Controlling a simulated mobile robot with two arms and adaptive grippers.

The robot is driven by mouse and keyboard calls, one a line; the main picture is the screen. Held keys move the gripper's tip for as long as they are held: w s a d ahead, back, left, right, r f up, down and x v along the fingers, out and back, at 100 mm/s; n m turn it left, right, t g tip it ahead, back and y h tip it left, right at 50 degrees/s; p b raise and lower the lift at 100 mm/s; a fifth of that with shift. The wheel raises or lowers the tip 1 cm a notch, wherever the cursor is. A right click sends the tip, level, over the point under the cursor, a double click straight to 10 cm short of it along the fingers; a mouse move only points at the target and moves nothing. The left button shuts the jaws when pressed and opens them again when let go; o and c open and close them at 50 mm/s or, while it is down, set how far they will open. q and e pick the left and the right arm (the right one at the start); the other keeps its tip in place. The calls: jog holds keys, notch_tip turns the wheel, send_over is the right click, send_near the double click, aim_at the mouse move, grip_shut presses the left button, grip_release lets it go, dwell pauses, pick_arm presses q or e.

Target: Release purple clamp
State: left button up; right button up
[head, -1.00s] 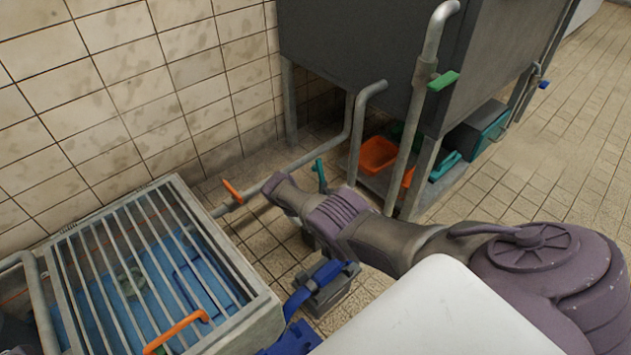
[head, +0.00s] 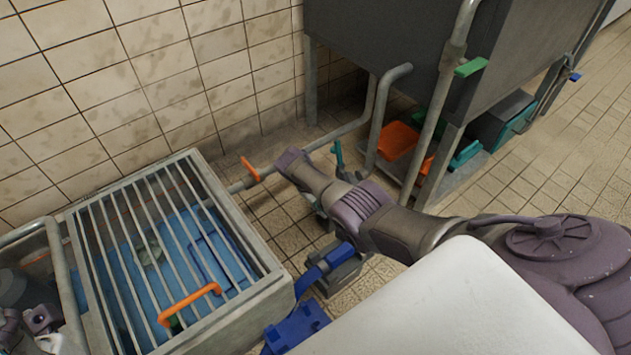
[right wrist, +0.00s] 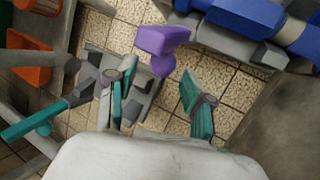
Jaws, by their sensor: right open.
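The purple clamp (right wrist: 162,42) shows in the right wrist view as a bright purple lever with a rounded lower end. It lies just ahead of the gap of my right gripper (right wrist: 151,82). The two teal fingers stand apart on either side of that gap, with nothing held. I cannot tell the exact depth between fingers and clamp. In the head view I cannot make out the clamp or my right gripper. A grey and white jointed part at the lower left edge looks like my left gripper (head: 30,322); its jaws are not clear.
A barred basin (head: 165,250) with an orange handle (head: 190,303) stands at the left. Blue fittings (head: 318,268) sit low beside it. A dark tank (head: 420,45) with pipes stands at the back, orange bins (head: 398,140) beneath. Open tiled floor (head: 555,150) lies at the right.

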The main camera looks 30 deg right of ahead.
jog(key=v, duration=1)
